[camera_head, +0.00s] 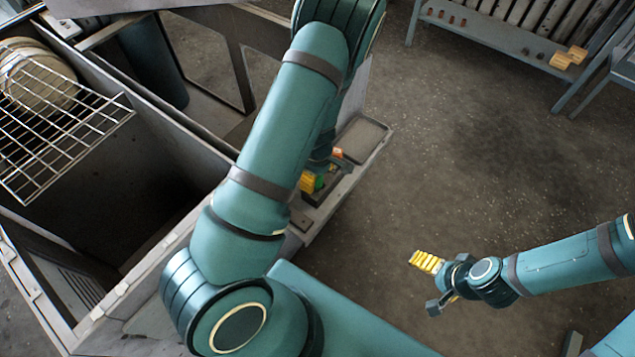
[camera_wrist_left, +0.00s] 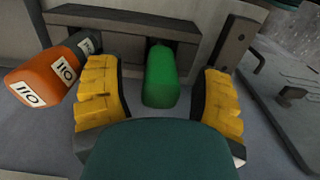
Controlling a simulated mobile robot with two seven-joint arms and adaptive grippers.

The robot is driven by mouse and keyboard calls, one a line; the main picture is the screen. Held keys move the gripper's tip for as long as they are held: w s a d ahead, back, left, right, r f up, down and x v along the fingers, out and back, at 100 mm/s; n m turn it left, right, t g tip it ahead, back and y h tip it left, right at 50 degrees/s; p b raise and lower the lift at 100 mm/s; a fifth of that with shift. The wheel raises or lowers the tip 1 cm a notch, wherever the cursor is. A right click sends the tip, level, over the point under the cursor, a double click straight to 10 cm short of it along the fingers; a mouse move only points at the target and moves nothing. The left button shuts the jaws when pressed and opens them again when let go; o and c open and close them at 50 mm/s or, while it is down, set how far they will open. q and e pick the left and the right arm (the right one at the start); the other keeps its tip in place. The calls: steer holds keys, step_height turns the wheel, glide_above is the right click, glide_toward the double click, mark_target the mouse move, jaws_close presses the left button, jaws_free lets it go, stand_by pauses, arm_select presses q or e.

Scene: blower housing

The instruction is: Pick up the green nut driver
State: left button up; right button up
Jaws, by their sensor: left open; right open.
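The green nut driver (camera_wrist_left: 161,78) shows its green handle in the left wrist view, in front of a dark grey holder. A small bit of green (camera_head: 319,183) shows in the head view beside the yellow finger pad. My left gripper (camera_wrist_left: 158,92) is open, with one yellow finger on each side of the green handle and a visible gap on both sides. In the head view my left gripper (camera_head: 307,182) is mostly hidden by my left arm. My right gripper (camera_head: 430,282) is open and empty over the floor at the right.
An orange-handled tool (camera_wrist_left: 42,84) labelled 110 lies just left of the left finger. The dark holder (camera_wrist_left: 120,27) and a grey block (camera_wrist_left: 237,43) stand close by. A large open metal housing (camera_head: 150,180) with a wire rack (camera_head: 55,120) fills the left.

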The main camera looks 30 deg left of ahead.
arm_select(q)
steer(key=shift+f, duration=0.15)
jaws_close()
stand_by(0.4)
step_height(320, 180, up, 10)
steer(key=p, duration=0.4)
steer(key=c, duration=0.7)
jaws_free()
steer(key=shift+c, duration=0.2)
jaws_close()
